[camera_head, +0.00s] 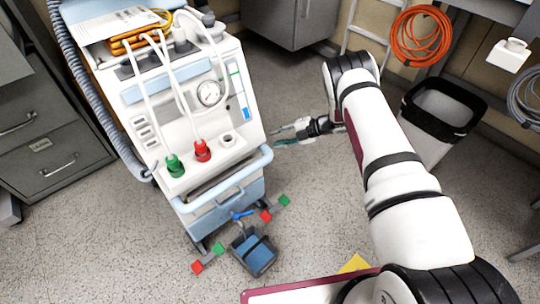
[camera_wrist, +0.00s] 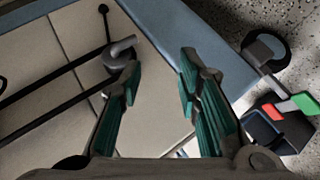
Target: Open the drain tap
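A small blue lever (camera_head: 242,215), which looks like the drain tap handle, sits low at the front of the white and pale blue machine (camera_head: 245,105). It is just above a dark bucket (camera_head: 255,250) on the floor. My gripper (camera_head: 279,136) is beside the machine's right side, higher than the lever and apart from it. In the wrist view my gripper (camera_wrist: 160,68) has its two teal-padded fingers spread with nothing between them. The wrist view shows the bucket (camera_wrist: 280,128) at the right; I cannot make out the blue lever there.
A pale blue handle rail (camera_head: 228,180) juts out above the lever. Red and green pedals (camera_head: 266,215) flank the bucket. A black bin (camera_head: 440,112) stands at the right. A grey fitting (camera_wrist: 119,55) is near the left finger in the wrist view. Floor right of the machine is clear.

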